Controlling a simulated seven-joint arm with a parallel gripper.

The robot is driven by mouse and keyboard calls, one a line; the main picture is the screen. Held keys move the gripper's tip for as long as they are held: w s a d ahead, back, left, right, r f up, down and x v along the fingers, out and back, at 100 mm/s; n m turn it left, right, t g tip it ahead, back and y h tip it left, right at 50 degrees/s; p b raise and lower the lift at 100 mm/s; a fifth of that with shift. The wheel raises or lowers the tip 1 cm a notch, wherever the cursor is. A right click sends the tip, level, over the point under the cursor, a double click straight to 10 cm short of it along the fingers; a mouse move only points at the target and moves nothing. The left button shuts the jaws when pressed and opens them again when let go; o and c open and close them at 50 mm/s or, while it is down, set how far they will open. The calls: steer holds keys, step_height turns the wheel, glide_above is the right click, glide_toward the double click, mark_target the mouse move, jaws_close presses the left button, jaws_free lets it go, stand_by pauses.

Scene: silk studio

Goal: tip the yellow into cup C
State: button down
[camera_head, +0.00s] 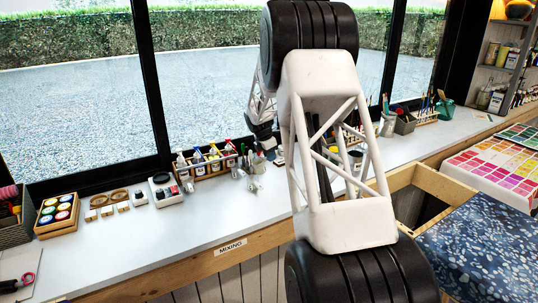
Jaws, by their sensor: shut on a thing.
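My gripper (270,143) is above the white bench, just right of the bottle rack (208,169). It is small and partly hidden by my own arm. It appears shut on a small pale thing (280,156), whose kind and contents I cannot tell. Small grey metal vessels (254,186) are on the bench below the gripper. I cannot read any letter, so I cannot tell which is cup C. My arm hides part of the bench behind it.
Left of the rack are a white tray (163,190), wooden rings (118,195) and a box of colour pots (57,213). Brush pots (388,124) stand at the back right. An open drawer (419,204) and a blue speckled surface (490,250) lie right.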

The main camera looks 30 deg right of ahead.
steer(key=shift+d+f+y, duration=0.15)
steer(key=shift+f+y, duration=0.25)
steer(key=shift+y, duration=0.35)
steer(key=shift+d+f+y, duration=0.15)
steer(key=shift+f+y, duration=0.25)
steer(key=shift+y, duration=0.35)
steer(key=shift+r, duration=0.95)
steer(key=shift+r, duration=2.5)
steer(key=shift+a, duration=0.15)
